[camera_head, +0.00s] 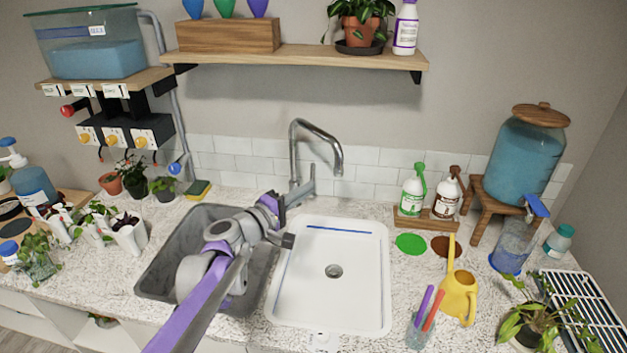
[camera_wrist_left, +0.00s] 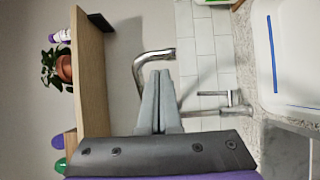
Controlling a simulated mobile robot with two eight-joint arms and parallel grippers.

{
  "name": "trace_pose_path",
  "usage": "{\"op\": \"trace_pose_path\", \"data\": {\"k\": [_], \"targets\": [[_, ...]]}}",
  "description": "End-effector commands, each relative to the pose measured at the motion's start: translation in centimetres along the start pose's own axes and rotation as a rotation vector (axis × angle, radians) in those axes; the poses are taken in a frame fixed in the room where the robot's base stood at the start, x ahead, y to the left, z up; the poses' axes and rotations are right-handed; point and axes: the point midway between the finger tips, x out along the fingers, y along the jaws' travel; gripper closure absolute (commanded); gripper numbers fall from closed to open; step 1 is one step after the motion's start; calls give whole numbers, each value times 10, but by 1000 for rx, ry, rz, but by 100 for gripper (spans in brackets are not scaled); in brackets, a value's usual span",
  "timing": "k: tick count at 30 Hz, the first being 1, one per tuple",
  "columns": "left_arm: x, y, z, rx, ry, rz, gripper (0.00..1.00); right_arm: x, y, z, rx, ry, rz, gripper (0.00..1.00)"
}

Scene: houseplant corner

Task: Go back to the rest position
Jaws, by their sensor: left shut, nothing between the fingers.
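My left arm reaches in from the bottom of the head view, over the grey basin (camera_head: 157,273). My left gripper (camera_head: 308,187) points up and right towards the wall, in front of the lower part of the faucet (camera_head: 294,150). Its fingers are shut with nothing between them. The wrist view shows the shut fingers (camera_wrist_left: 161,74) with the curved faucet (camera_wrist_left: 140,72) behind them. I cannot tell whether they touch the faucet. My right gripper is not in view.
The white sink (camera_head: 360,285) is empty, right of my arm. A wooden shelf (camera_head: 300,58) runs above. A yellow watering can (camera_head: 458,294), two bottles in a wooden holder (camera_head: 424,218) and a blue water dispenser (camera_head: 520,155) stand right. Potted plants (camera_head: 133,175) stand left.

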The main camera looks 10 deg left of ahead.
Motion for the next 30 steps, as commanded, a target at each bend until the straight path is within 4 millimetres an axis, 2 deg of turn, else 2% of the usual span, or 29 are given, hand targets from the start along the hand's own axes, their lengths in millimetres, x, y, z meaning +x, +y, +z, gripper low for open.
{"op": "trace_pose_path", "data": {"k": [3, 9, 11, 14, 17, 21, 25, 30], "targets": [[-18, 0, 6, 0, 1, 0, 100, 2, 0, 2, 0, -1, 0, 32], [-32, -2, 15, 11, -5, -12, 100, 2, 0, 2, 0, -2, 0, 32], [-38, -6, 24, 38, -20, -40, 100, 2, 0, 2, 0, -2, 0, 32], [-55, -23, 52, 128, -68, -136, 100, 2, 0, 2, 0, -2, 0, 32], [-85, -53, 86, 262, -137, -285, 100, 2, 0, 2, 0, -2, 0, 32], [-144, -106, 124, 470, -231, -524, 100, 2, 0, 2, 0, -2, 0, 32], [-208, -154, 142, 660, -300, -751, 100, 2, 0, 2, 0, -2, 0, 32], [-285, -201, 143, 877, -355, -1011, 100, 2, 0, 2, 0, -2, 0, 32]]}}
